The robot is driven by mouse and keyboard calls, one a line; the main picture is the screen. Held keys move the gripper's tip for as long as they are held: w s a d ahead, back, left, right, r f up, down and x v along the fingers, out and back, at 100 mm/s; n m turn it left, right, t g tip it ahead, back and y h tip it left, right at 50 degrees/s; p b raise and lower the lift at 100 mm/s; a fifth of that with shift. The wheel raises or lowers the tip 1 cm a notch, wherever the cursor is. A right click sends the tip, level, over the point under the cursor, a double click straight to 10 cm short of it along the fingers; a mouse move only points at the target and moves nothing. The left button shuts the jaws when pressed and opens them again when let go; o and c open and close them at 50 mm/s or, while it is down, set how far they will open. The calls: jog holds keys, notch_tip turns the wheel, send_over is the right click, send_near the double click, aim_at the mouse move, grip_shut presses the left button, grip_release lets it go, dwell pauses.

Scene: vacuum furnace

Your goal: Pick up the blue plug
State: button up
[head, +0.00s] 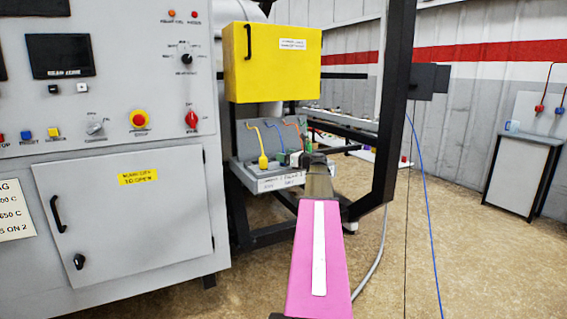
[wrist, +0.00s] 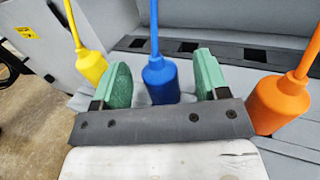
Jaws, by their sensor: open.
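The blue plug (wrist: 165,85) stands upright in the middle of the wrist view, with a blue cable rising from its top. My gripper (wrist: 163,75) is open, with one green finger pad on the left of the blue plug and one on the right. Gaps show between the pads and the plug, and its lower end is hidden behind the gripper's dark crossbar. In the head view my gripper (head: 289,158) is at the grey plug shelf, and the blue plug is mostly hidden there.
A yellow plug (wrist: 91,66) stands close outside the left finger, and an orange plug (wrist: 280,105) outside the right one. The grey shelf (head: 281,181) sits under a yellow box (head: 272,75). A dark frame post (head: 394,110) rises right of my arm.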

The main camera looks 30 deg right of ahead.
jog(key=shift+x, duration=1.6)
jog(key=c, duration=1)
jog(key=shift+r, duration=0.1)
